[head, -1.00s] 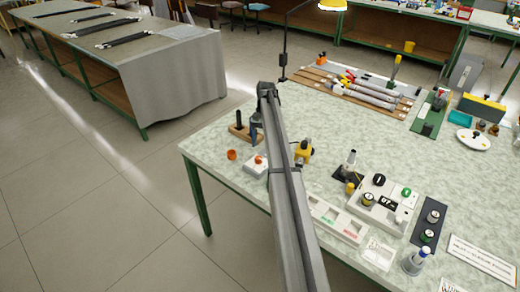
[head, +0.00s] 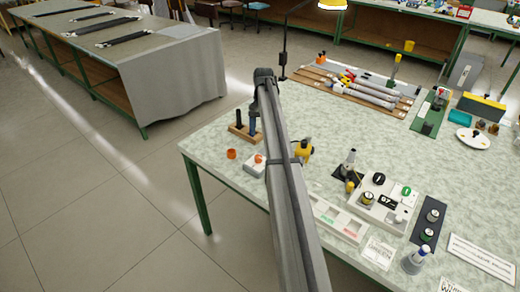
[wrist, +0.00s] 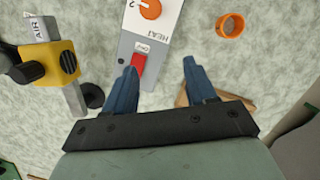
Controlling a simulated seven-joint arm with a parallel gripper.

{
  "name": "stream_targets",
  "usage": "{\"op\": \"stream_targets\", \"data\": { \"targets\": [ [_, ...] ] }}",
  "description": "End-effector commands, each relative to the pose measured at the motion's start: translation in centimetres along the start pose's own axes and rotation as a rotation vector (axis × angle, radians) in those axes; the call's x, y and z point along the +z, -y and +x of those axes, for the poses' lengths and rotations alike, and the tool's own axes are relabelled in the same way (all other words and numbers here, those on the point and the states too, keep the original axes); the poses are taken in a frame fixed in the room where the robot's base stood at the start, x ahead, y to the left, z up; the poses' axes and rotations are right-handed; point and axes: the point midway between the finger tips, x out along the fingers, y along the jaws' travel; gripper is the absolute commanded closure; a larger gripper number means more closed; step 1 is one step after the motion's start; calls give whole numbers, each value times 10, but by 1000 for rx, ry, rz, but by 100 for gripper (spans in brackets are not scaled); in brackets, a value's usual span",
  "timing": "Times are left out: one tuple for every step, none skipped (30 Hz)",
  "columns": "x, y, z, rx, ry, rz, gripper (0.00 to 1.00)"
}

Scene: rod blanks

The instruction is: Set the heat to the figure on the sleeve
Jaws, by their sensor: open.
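The heat box (head: 254,166) is a small pale box with an orange knob, near the table's left edge. My gripper (wrist: 160,68) is open and empty, pointing down with blue fingers; the left fingertip appears over the box near the switch, the right one over the table. In the head view the fingers are partly hidden by my arm. I cannot make out a sleeve with a readable figure.
An orange ring (head: 231,154) lies left of the box. A panel with a dark display (head: 388,202) stands farther right. The table between has free room.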

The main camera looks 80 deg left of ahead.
Motion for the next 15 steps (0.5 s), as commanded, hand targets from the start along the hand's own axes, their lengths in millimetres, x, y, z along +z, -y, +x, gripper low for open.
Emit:
{"op": "stream_targets", "data": {
  "targets": [
    [30, -3, -9, -1, -44, -1, 44],
    [40, -3, -14, -1, -70, -1, 44],
    [52, -3, -22, -1, -101, -1, 44],
    [60, -3, -27, -1, -124, -1, 44],
    [67, -3, -31, -2, -143, -2, 44],
    [75, -3, -36, -3, -167, -2, 44],
    [80, -3, -40, -3, -182, -2, 44],
    [84, -4, -43, -3, -195, -2, 44],
    [88, -4, -46, -3, -209, -1, 44],
    [89, -4, -47, -3, -216, -1, 44],
    [90, -4, -48, -3, -222, -1, 44],
    [91, -4, -47, -3, -226, -1, 44],
    [91, -4, -46, -3, -227, -1, 44],
    [90, -4, -44, -3, -228, -1, 44],
    [89, -3, -41, -3, -228, 0, 44]
  ]
}}
